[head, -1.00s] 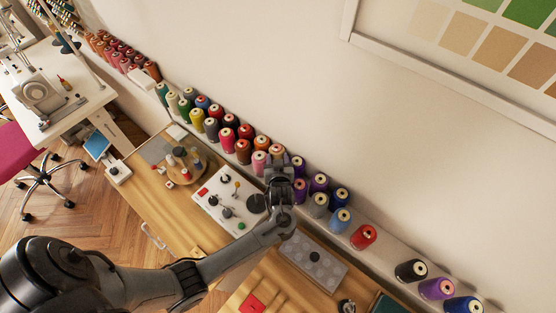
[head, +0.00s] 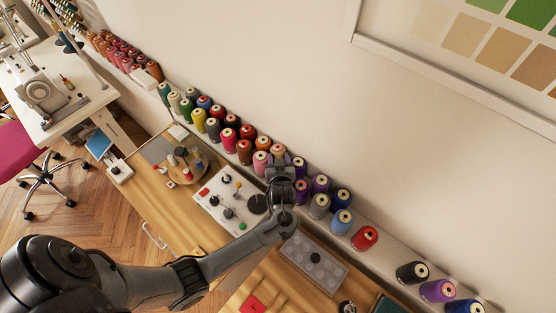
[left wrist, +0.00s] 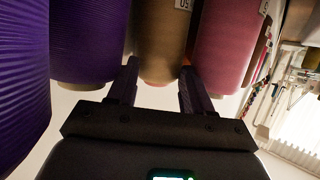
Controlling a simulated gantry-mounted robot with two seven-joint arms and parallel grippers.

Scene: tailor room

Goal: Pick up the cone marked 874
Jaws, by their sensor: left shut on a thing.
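My left gripper (head: 279,165) reaches the row of thread cones on the wall-side ledge. It is shut on a tan-brown thread cone (head: 278,151). In the left wrist view, the brown cone (left wrist: 161,40) stands between the two fingers (left wrist: 158,88). A pink cone (left wrist: 224,45) is close on its right and a purple cone (left wrist: 88,40) close on its left. A white label edge shows on the brown cone, cut off at the top, and I cannot read 874 on it. My right gripper is not in view.
Several coloured cones crowd both sides, with a red cone (head: 364,238) and a black cone (head: 411,272) farther right. A white control panel (head: 229,198) and a grey tray (head: 313,263) lie on the wooden table below. The wall stands behind the cones.

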